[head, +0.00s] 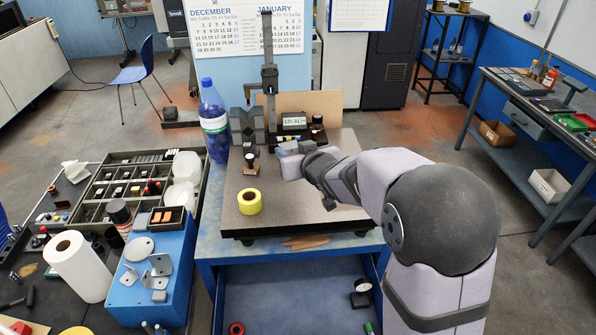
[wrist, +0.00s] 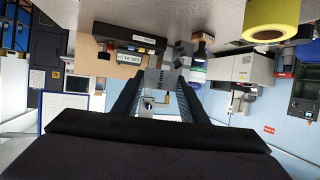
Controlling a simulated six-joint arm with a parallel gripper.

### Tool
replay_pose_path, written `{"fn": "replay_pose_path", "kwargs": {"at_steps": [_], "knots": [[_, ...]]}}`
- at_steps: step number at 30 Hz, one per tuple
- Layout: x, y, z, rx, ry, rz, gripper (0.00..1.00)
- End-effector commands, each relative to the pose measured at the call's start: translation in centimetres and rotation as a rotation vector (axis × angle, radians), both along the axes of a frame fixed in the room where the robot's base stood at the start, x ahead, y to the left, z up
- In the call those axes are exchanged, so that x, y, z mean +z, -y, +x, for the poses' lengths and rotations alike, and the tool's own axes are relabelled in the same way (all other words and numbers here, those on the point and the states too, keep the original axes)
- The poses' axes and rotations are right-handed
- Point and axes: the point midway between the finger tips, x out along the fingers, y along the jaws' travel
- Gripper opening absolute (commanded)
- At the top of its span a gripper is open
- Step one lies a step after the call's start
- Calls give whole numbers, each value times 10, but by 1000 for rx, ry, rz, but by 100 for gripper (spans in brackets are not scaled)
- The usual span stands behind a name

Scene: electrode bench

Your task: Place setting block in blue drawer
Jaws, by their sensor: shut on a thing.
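The setting block (wrist: 160,80) is a small grey block with dark lettering on its face. My gripper (wrist: 158,92) is shut on it, with one dark finger on each side in the wrist view. In the head view my gripper (head: 291,151) is over the back part of the dark granite plate, in front of the height gauge; the block is too small there to make out clearly. The blue drawer (head: 285,290) is pulled open below the plate at the front. My arm hides part of its right side.
On the granite plate (head: 235,205) stand a yellow tape roll (head: 250,201), a height gauge (head: 269,80) and a digital readout (head: 294,120). A bottle (head: 213,120) stands at the left. The drawer holds a few small items near its edges; its middle is clear.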

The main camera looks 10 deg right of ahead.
Motion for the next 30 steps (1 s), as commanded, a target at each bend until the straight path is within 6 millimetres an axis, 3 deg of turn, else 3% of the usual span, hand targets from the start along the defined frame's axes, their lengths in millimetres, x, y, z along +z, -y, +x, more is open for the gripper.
{"fn": "replay_pose_path", "kwargs": {"at_steps": [12,22,30], "knots": [[-49,0,0,-2,0,1,4],[-59,0,1,0,3,2,4],[-88,0,0,-1,-1,2,4]]}}
